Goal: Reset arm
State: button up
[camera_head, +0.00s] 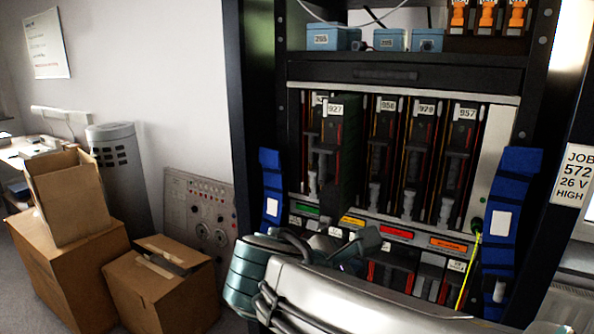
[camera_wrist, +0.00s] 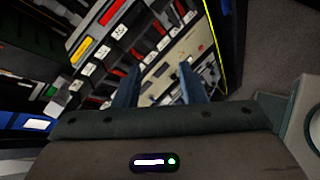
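My arm crosses the lower middle of the head view in front of an equipment rack (camera_head: 400,90). In the wrist view my gripper (camera_wrist: 158,84) shows two blue fingers standing apart with nothing held between them. It points at the lower part of the rack, where rows of small modules with white labels show. In the head view my arm hides part of the rack's lower rows, and the fingertips cannot be made out clearly.
Tall numbered modules (camera_head: 378,160) fill the rack; the one labelled 927 (camera_head: 337,150) sticks out. Blue side holders (camera_head: 512,210) flank them. Cardboard boxes (camera_head: 160,290), a grey cylinder (camera_head: 120,175) and a knobbed panel (camera_head: 200,215) stand left. A yellow cable (camera_head: 468,270) hangs right.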

jog(key=s+d+f+m+g+y, duration=0.2)
jog(key=s+f+m+y, duration=0.1)
jog(key=f+m, duration=0.4)
jog(key=s+d+f+m+g+y, duration=0.2)
jog(key=f+m, duration=0.5)
jog(key=m, duration=0.6)
jog(key=s+d+y, duration=0.1)
jog(key=s+y, duration=0.1)
jog(key=y, duration=0.1)
jog(key=shift+s+d+f+m+g, duration=0.15)
jog(key=shift+d+f+m+g, duration=0.1)
jog(key=shift+d+m+g, duration=0.15)
